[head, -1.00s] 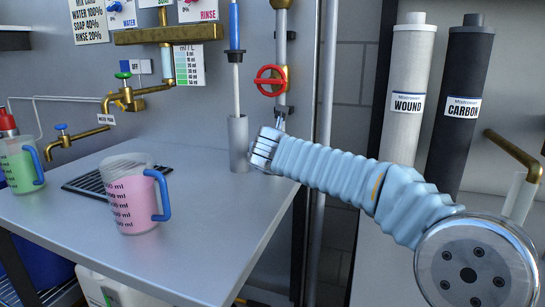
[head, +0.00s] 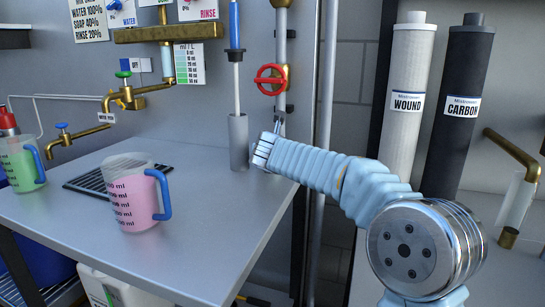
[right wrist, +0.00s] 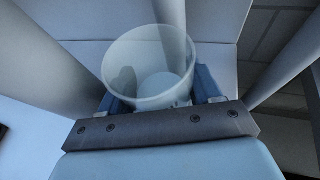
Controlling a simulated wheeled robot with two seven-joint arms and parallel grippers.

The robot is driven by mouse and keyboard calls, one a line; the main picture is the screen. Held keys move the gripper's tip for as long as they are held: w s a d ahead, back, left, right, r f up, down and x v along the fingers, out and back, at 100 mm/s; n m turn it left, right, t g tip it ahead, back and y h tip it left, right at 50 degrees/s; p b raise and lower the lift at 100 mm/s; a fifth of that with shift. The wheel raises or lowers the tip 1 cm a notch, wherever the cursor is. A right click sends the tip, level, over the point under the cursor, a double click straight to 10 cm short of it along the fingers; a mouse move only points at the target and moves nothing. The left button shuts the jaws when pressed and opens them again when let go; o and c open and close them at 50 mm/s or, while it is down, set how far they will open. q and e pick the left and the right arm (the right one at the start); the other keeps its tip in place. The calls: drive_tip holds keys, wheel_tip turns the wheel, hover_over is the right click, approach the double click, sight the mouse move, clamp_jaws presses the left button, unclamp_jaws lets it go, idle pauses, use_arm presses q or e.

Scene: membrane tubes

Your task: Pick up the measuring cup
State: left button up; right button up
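A measuring cup (head: 134,205) with pink liquid, dark ml marks and a blue handle on its right stands upright on the grey counter in the head view. A second cup (head: 22,165) with green liquid and a blue handle stands at the far left. My left gripper is out of view.
A grey cylinder (head: 239,145) with a blue-handled rod stands just left of my right gripper. A red valve wheel (head: 269,80) is above it. Brass taps (head: 130,95) are behind the cups. White and black filter tubes (head: 409,95) stand at the right. The counter's front is clear.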

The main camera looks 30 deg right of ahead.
drive_tip(key=c, duration=0.3)
drive_tip(key=shift+r, duration=0.2)
